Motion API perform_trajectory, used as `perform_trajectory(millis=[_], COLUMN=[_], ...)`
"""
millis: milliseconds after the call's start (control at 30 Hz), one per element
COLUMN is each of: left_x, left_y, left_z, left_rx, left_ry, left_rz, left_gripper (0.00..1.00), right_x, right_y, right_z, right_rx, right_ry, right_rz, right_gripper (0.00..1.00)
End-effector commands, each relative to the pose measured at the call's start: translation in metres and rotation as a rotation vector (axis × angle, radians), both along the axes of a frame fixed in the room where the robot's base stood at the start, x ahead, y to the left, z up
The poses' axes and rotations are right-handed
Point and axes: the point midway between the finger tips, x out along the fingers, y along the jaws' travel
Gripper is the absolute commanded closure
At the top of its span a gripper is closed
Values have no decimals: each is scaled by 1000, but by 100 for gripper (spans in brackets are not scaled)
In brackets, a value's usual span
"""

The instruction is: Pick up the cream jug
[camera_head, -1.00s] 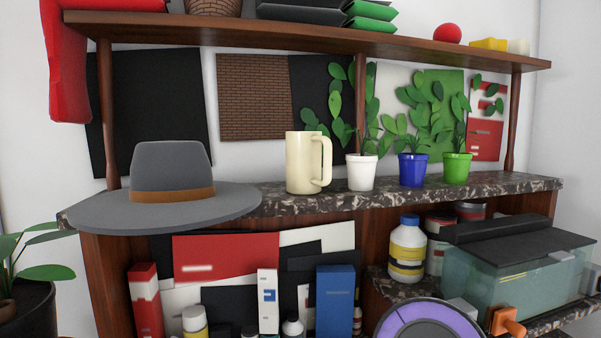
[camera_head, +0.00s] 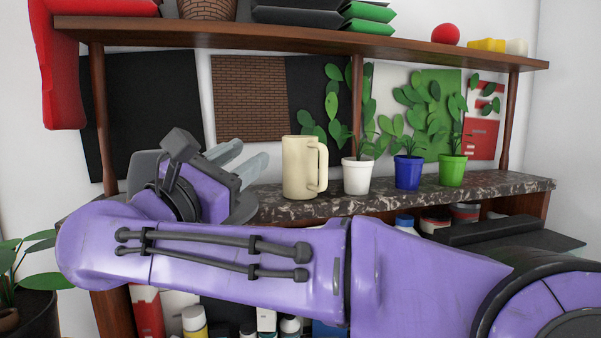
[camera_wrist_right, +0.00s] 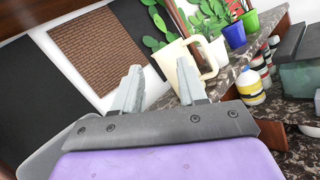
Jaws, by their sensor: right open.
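The cream jug (camera_head: 299,168) stands upright on the marble-patterned middle shelf, its handle on the right. It also shows in the right wrist view (camera_wrist_right: 172,62), just beyond the fingers. My right gripper (camera_head: 241,164) is open and empty, left of the jug and apart from it, fingers pointing right toward it. In the wrist view the right gripper (camera_wrist_right: 163,88) has its two fingers spread, with the jug ahead between and above the tips. My left gripper is not in view.
A white pot (camera_head: 358,176), blue pot (camera_head: 408,172) and green pot (camera_head: 453,170) with plants stand right of the jug. The grey hat (camera_head: 143,166) is mostly hidden behind my right arm. The upper shelf (camera_head: 300,46) runs overhead. A dark tank lid (camera_head: 500,236) lies low right.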

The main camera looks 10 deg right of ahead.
Motion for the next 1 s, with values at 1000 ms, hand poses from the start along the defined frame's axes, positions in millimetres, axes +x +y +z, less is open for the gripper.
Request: perform_trajectory(millis=[1000], left_x=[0], left_y=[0], left_z=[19], left_rx=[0], left_ry=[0], left_rz=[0], left_gripper=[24], right_x=[61], right_y=[-155], right_z=[-27], right_rx=[39], right_ry=[503], right_rz=[-470], right_gripper=[58])
